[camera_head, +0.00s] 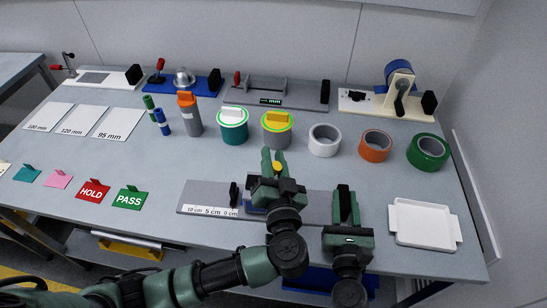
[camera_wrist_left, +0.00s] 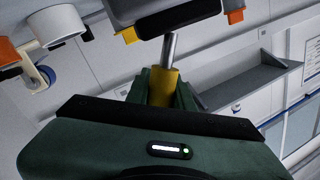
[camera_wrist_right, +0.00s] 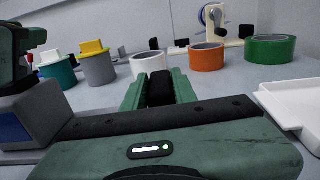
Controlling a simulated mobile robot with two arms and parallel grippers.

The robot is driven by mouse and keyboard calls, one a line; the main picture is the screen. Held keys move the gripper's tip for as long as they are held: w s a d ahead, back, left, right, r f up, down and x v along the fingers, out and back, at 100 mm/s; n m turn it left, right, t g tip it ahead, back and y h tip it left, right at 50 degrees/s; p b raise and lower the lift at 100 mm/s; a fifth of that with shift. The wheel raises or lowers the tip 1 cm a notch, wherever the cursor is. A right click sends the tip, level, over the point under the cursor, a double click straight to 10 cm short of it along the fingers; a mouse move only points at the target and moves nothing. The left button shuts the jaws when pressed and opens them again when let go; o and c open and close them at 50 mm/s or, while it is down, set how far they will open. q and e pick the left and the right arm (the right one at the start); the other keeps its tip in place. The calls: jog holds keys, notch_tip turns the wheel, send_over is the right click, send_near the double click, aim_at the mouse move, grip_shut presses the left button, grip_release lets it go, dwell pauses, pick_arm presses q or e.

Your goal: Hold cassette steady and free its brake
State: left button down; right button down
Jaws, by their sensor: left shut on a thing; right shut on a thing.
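The grey cassette with a blue side shows at the left of the right wrist view (camera_wrist_right: 32,122), partly cut off. In the head view it is mostly hidden under my left arm, with a blue part (camera_head: 262,206) showing. My left gripper (camera_head: 273,165) is shut on a yellow knob (camera_wrist_left: 165,88). A bare metal rod (camera_wrist_left: 169,48) runs from the knob to a grey body in the left wrist view. My right gripper (camera_head: 344,195) is shut on a black upright block (camera_wrist_right: 160,90), right of the cassette. The block's lower part is hidden.
A grey base plate (camera_head: 205,192) with a scale strip (camera_head: 212,211) and a black stop (camera_head: 234,194) lies beneath. A white tray (camera_head: 422,222) stands at right. Lidded cups (camera_head: 233,134) and tape rolls (camera_head: 376,151) stand behind.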

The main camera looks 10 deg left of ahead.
pick_arm(q)
jog(key=shift+a, duration=0.1)
pick_arm(e)
jog(key=shift+f, duration=0.25)
pick_arm(q)
jog(key=n, duration=0.1)
jog(key=a+n, duration=0.1)
jog(key=shift+s+a+r+n+g, duration=0.1)
jog(key=shift+a+r+n+g, duration=0.1)
jog(key=shift+r+n+g, duration=0.1)
jog(key=a+n+h, duration=0.1)
jog(key=a+n, duration=0.1)
jog(key=n, duration=0.1)
jog(key=shift+a+g, duration=0.15)
jog(key=shift+g, duration=0.15)
pick_arm(e)
jog(key=shift+s, duration=0.1)
pick_arm(q)
jog(key=a+n, duration=0.2)
jog(key=n, duration=0.1)
jog(key=shift+s+f+h, duration=0.1)
jog(key=shift+f+h, duration=0.15)
jog(key=shift+h, duration=0.05)
jog(key=shift+a+f+n+g+h, duration=0.3)
jog(key=shift+a+n, duration=0.25)
jog(key=shift+n, duration=0.45)
jog(key=c, duration=1.2)
grip_release()
jog(key=shift+s, duration=0.1)
